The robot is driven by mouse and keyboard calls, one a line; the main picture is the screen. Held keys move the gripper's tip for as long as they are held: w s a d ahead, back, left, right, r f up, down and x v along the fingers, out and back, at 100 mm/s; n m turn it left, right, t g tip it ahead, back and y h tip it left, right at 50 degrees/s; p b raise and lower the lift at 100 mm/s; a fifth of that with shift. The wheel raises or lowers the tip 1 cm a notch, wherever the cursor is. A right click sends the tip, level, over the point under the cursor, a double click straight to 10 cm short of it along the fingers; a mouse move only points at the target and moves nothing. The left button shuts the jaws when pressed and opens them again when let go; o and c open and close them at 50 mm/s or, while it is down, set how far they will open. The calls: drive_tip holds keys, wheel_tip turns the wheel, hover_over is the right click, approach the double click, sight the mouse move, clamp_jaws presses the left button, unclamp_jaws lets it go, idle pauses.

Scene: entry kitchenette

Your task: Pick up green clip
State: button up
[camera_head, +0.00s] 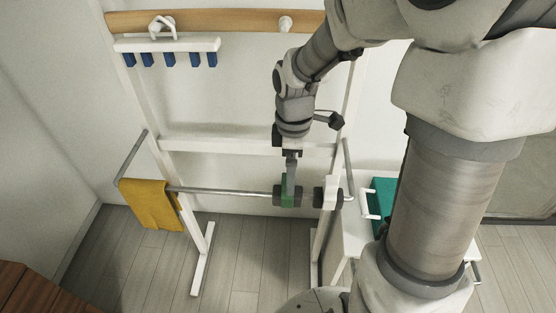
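The green clip (284,187) is on the metal rail of the white rack, toward its right end. Dark blocks flank it on both sides, and part of it is hidden. My gripper (291,176) comes down from above and reaches the clip, seen nearly edge-on. Its narrow fingers overlap the green part in the picture. I cannot tell whether they are closed on the clip or only around or in front of it.
The metal rail (230,190) crosses the white rack (202,262), with a yellow cloth (150,204) on its left. A white hanger bar with blue clips (170,45) hangs above. A green box (383,198) on a white stand is at right.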

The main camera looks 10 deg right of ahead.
drive_tip(key=shift+w+a+f+b, duration=0.1)
drive_tip(key=shift+w+f+b, duration=0.1)
drive_tip(key=shift+f, duration=1.5)
drive_tip(key=shift+w+a+f+b, duration=0.1)
drive_tip(key=shift+f+b, duration=0.1)
drive_tip(key=shift+f, duration=1.45)
drive_tip(key=c, duration=1.4)
drive_tip(key=shift+o, duration=0.2)
drive_tip(key=shift+r, duration=0.15)
wheel_tip(320, 180, up, 4)
drive_tip(key=shift+d+r+p, duration=0.15)
drive_tip(key=shift+r+p, duration=0.05)
drive_tip(key=shift+p, duration=0.2)
drive_tip(key=s+d+r+p, duration=0.1)
drive_tip(key=s+d+r, duration=0.5)
drive_tip(key=d, duration=0.3)
drive_tip(key=shift+s+d+r, duration=0.2)
drive_tip(key=shift+s, duration=0.1)
